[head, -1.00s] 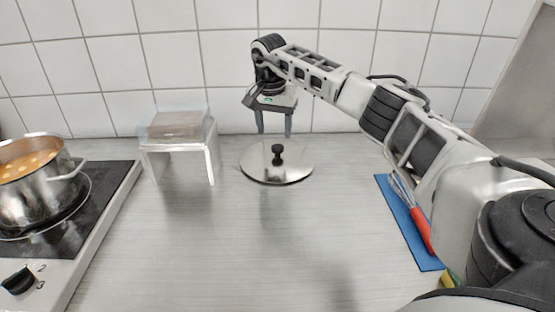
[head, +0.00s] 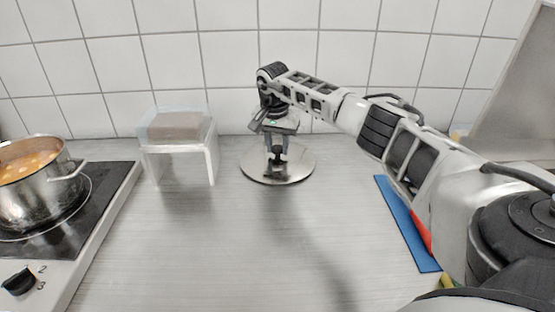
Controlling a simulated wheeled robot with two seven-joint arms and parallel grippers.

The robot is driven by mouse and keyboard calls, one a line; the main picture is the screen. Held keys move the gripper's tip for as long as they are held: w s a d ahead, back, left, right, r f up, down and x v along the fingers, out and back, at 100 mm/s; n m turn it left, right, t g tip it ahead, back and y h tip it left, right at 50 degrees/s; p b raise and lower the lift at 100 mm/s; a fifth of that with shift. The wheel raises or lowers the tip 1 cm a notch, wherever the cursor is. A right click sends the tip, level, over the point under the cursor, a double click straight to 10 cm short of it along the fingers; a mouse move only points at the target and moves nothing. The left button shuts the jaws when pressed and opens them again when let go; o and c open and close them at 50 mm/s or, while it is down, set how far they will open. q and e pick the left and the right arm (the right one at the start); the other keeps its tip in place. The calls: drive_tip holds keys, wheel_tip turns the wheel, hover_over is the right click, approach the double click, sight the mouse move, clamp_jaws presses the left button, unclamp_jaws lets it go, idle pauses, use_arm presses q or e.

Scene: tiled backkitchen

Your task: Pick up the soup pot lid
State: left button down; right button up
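The soup pot lid (head: 302,170) is a flat round metal disc with a dark knob, lying on the grey counter near the tiled wall. My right gripper (head: 276,160) is straight above its middle, pointing down, with its fingers low at the knob. The fingers and gripper body mostly hide the knob, so I cannot tell whether they are closed on it. The lid looks flat on the counter. The metal soup pot (head: 38,203) holds orange soup and stands on the hob at the left. My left gripper is not in view.
A clear stand (head: 212,165) with a box (head: 175,125) on top is left of the lid. A blue mat (head: 408,228) with a red-handled utensil, partly hidden by my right arm, lies at the right. The hob (head: 108,190) is at left. The counter's middle is clear.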

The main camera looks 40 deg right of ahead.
sight(277, 148)
drive_tip(key=shift+r, duration=0.1)
wheel_tip(277, 148, up, 10)
idle(0.5)
